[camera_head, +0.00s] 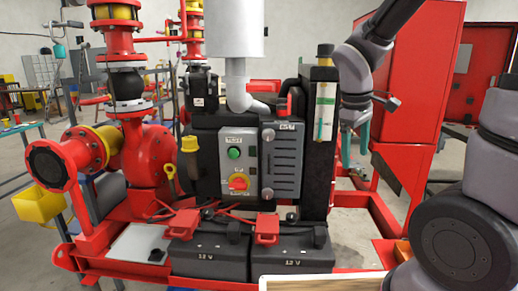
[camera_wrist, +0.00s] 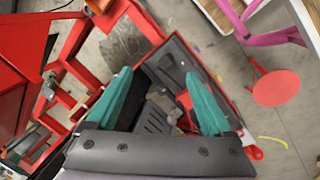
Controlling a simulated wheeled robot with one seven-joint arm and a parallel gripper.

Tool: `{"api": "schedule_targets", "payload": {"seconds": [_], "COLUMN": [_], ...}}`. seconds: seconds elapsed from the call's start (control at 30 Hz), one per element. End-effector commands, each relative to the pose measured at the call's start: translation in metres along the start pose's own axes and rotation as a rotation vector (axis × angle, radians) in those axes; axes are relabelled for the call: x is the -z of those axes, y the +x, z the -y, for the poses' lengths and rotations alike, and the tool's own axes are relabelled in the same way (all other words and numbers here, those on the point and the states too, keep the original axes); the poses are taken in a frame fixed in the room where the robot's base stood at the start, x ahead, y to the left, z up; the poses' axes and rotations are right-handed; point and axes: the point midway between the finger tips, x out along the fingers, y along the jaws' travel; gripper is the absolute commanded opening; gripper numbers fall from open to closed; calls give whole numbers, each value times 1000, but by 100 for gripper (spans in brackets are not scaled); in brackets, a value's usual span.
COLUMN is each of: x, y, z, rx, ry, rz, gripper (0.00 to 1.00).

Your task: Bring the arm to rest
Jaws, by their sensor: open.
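My gripper (camera_head: 355,150) hangs at the right of the engine block in the head view, with its teal fingers pointing down. In the wrist view, the two teal fingers of my gripper (camera_wrist: 160,80) stand wide apart with nothing held between them. My arm comes down from the top right and bends at the wrist. The fingers are close to the dark upright radiator (camera_head: 318,180) with the gauge on it; I cannot tell whether they touch it.
A control box (camera_head: 238,165) with a green button and red-yellow switch is on the engine. Two black batteries (camera_head: 208,258) with red clamps stand in front. A red cabinet (camera_head: 408,90) is at right. A pale board (camera_head: 315,283) lies at the bottom. Red pump pipes (camera_head: 130,130) fill the left.

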Motion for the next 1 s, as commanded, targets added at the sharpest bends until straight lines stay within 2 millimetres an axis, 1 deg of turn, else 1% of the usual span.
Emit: {"api": "schedule_targets", "payload": {"seconds": [0.03,0.2,0.3,0.4,0.5,0.6,0.67,1.0], "x": [-7,-28,-40,-49,-55,-59,-60,-60], "y": [-18,-71,-100,-124,-141,-151,-153,-154], "z": [-4,-5,-4,0,4,7,8,8], "rx": [24,115,165,209,241,262,269,272], "ry": [120,493,688,845,951,1011,1029,1036], "rz": [-62,-245,-349,-439,-505,-542,-553,-556], "gripper": [86,86,86,86,86,86,86,86]}}
